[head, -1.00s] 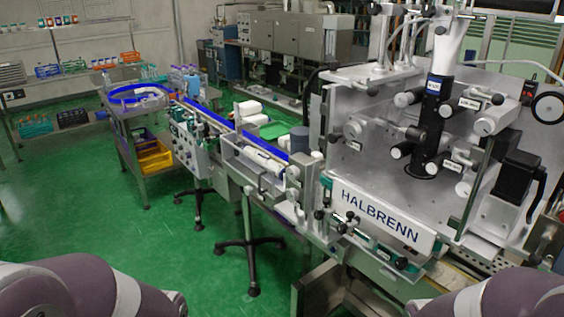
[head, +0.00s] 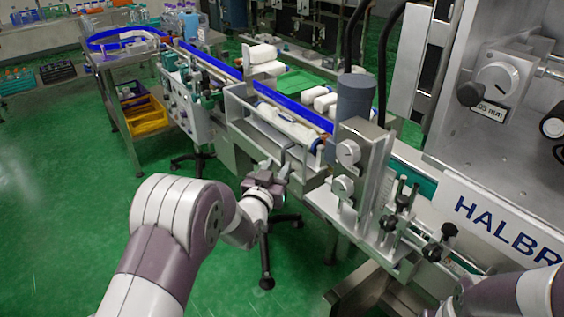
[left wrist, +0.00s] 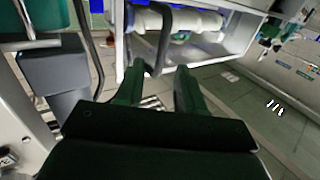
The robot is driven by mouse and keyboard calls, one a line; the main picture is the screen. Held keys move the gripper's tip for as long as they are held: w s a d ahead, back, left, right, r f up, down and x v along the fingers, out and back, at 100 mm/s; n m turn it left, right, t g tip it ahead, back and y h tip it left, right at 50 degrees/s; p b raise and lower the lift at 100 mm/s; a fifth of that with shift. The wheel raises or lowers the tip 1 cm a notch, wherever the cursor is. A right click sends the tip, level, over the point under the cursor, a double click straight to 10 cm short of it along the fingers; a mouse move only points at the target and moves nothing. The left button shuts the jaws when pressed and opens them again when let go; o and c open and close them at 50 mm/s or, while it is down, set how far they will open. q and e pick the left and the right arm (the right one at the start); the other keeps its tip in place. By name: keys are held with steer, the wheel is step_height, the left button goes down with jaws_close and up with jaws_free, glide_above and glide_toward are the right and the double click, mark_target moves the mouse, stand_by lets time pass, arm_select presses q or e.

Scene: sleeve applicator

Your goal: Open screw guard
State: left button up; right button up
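The screw guard (head: 262,128) is a pale, box-like frame on the near side of the conveyor, and a white roller-like screw (head: 285,122) shows inside it. In the left wrist view the guard (left wrist: 232,38) is at the top, with the white screw (left wrist: 182,22) behind its opening. A dark bar handle (left wrist: 165,42) hangs at its front. My left gripper (head: 277,168) is just in front of the guard. In the left wrist view its fingers (left wrist: 158,88) are apart, with the handle's lower end just beyond and between their tips; contact cannot be told. My right gripper is out of view.
The conveyor with blue rails (head: 215,67) runs behind the guard. A grey cylinder (head: 355,98) and a bracket with dials (head: 350,165) stand right of it. The HALBRENN panel (head: 500,225) is at the right. Green floor is open at the left.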

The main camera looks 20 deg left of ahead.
mark_target(283, 159)
arm_select(q)
steer(key=shift+w+d, duration=0.15)
steer(key=shift+w, duration=1.65)
steer(key=shift+r, duration=0.1)
jaws_close()
steer(key=shift+s, duration=0.15)
